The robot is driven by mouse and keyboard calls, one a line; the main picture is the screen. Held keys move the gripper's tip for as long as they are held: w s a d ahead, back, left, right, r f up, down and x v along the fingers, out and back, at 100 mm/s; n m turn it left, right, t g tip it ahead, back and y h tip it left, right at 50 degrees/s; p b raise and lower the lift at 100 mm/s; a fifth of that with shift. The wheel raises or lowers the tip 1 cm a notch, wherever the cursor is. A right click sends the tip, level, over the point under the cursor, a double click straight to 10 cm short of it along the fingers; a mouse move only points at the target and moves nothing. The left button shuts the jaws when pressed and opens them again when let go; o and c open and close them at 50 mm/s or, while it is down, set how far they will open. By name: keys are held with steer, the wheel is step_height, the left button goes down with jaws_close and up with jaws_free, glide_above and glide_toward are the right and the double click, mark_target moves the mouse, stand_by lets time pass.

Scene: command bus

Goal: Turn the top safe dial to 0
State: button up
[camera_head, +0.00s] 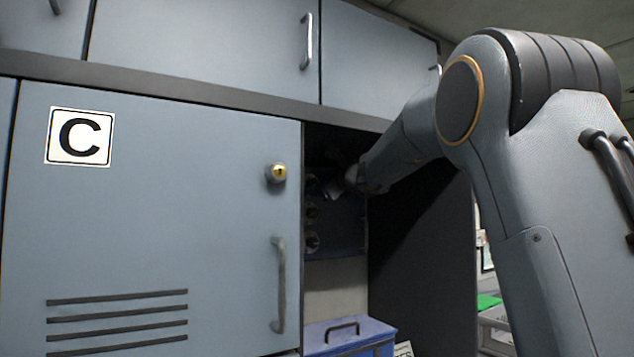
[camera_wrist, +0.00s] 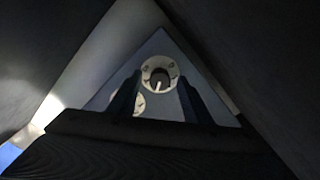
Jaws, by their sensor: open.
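The safe (camera_head: 345,222) is a dark blue box inside the open compartment right of door C. Its dials stand in a column on its front. The middle dial (camera_head: 312,211) and the lower dial (camera_head: 312,241) show in the head view; the top dial is mostly hidden in shadow near my gripper. In the wrist view a pale round dial (camera_wrist: 159,74) with a dark centre and a white mark lies ahead, between my fingertips. Part of another pale dial (camera_wrist: 140,103) shows below it. My gripper (camera_wrist: 157,100) is open and faces the dial; contact cannot be told.
Cabinet door C (camera_head: 150,220) with a lock and handle stands left of the compartment. A blue case (camera_head: 350,335) with a handle sits below the safe. The compartment's dark side wall (camera_head: 420,260) is on the right. Closed upper cabinets (camera_head: 200,40) run above.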

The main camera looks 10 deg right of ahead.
steer(key=shift+c, duration=0.3)
steer(key=c, duration=1)
